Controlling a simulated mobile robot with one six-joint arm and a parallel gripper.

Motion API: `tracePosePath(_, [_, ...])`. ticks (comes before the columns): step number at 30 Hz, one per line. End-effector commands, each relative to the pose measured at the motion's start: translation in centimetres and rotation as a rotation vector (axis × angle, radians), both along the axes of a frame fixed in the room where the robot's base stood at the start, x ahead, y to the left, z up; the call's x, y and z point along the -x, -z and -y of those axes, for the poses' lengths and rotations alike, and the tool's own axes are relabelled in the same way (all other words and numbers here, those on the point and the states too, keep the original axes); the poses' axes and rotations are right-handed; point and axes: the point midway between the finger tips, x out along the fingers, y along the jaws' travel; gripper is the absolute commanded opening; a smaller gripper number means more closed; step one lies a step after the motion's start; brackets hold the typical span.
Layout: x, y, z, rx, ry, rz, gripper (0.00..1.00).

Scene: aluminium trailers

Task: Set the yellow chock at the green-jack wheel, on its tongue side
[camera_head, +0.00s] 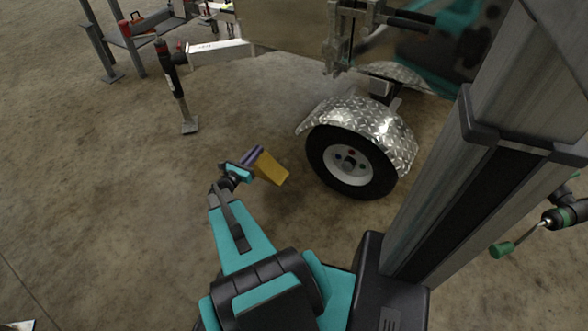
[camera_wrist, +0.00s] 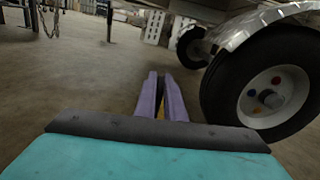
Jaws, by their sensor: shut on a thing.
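The yellow chock (camera_head: 271,169) is held by my gripper (camera_head: 254,157), whose purple fingers are shut on it. It appears held just above the floor, left of a trailer wheel (camera_head: 350,162) and apart from it; its exact height is unclear. In the wrist view my gripper (camera_wrist: 161,82) points along the floor, and a sliver of the yellow chock (camera_wrist: 160,113) shows between its fingers. The wheel (camera_wrist: 268,92) stands close on the right there. A green-handled part (camera_head: 502,249) shows at the right edge of the head view; I cannot tell if it is the green jack.
A silver tread-plate fender (camera_head: 372,125) covers the wheel's top. A pale tongue beam (camera_head: 218,51) and a black jack with red parts (camera_head: 178,82) stand upper left.

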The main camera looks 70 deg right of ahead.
Motion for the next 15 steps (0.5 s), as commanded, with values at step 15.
tracePosePath(15, [3.5, 4.1, 1.6, -0.004, 0.041, 0.005, 0.00])
